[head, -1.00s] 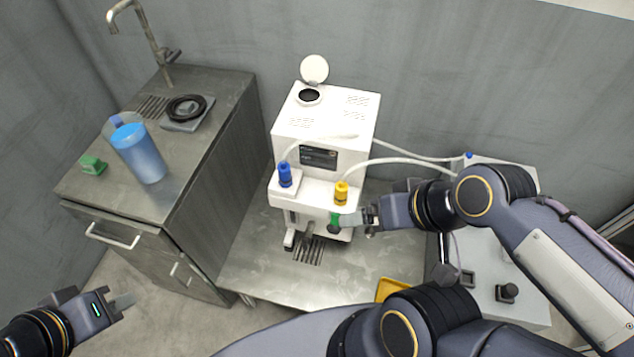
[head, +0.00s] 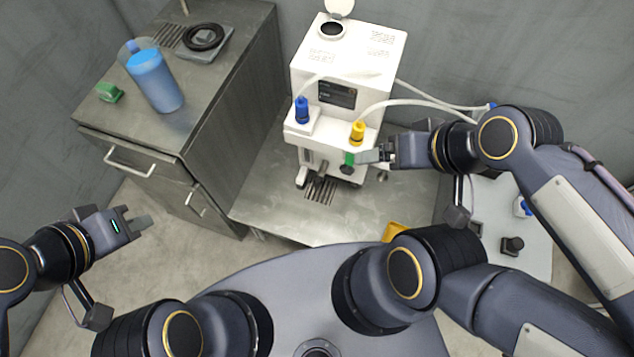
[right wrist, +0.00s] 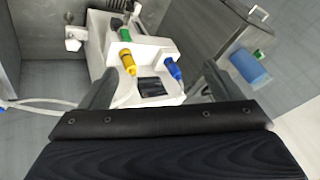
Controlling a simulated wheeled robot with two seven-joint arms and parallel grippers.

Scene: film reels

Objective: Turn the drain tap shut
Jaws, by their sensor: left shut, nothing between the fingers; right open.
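The drain tap (head: 349,158), a small green part with a dark piece below it, is low on the front of the white machine (head: 305,62). My right gripper (head: 368,156) appears just right of the tap in the head view. In the right wrist view its fingers (right wrist: 158,82) are spread and empty, with the tap beyond them, not between them. I cannot tell how its handle is turned. My left gripper (head: 142,222) is shut and empty at the lower left.
A blue knob (head: 302,110) and a yellow knob (head: 357,132) sit above the tap, with white hoses nearby. The steel shelf (head: 275,205) under the machine has a slotted drain. A steel cabinet (head: 225,110) at left carries a blue jug (head: 155,80) and a green block (head: 109,92).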

